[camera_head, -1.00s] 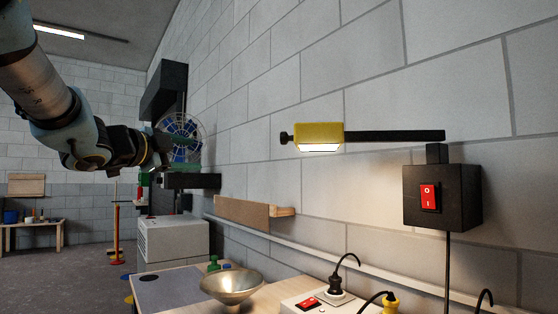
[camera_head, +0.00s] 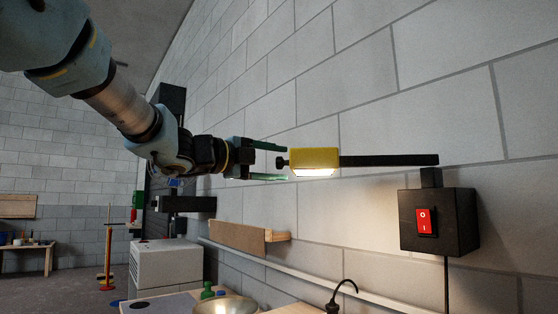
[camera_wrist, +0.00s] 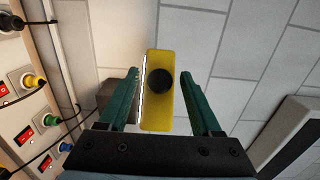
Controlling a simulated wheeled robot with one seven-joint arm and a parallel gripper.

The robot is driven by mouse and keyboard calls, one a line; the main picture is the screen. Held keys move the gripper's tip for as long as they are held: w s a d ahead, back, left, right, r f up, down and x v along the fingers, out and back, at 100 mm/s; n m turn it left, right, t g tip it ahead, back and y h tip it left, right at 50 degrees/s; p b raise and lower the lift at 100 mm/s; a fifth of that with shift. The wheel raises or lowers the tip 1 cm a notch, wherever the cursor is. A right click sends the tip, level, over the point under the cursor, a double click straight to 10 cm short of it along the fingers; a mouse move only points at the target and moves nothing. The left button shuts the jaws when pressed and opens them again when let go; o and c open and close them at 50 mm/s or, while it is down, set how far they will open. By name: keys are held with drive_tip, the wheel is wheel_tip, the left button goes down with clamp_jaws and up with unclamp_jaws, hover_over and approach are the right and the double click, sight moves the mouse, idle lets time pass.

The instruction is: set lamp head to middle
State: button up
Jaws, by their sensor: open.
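The yellow lamp head (camera_head: 314,159) sits at the left end of a black horizontal bar (camera_head: 390,160) on the wall. Its lit white underside faces down, and a black knob (camera_head: 282,162) sticks out of its left end. My gripper (camera_head: 284,162) is open at that left end, one finger above the knob and one below. In the wrist view the yellow lamp head (camera_wrist: 154,110) and its round black knob (camera_wrist: 160,80) lie between the two green fingers (camera_wrist: 162,100), with gaps on both sides. I cannot tell whether a finger touches the lamp.
A black box with a red switch (camera_head: 426,222) stands below the bar's right end. A wooden ledge (camera_head: 240,238) is on the wall below my gripper. A metal bowl (camera_head: 224,306) stands on the table. The wall above the lamp is bare.

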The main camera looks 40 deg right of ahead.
drive_tip(key=shift+d, duration=0.45)
drive_tip(key=shift+c, duration=0.2)
clamp_jaws()
idle(1.0)
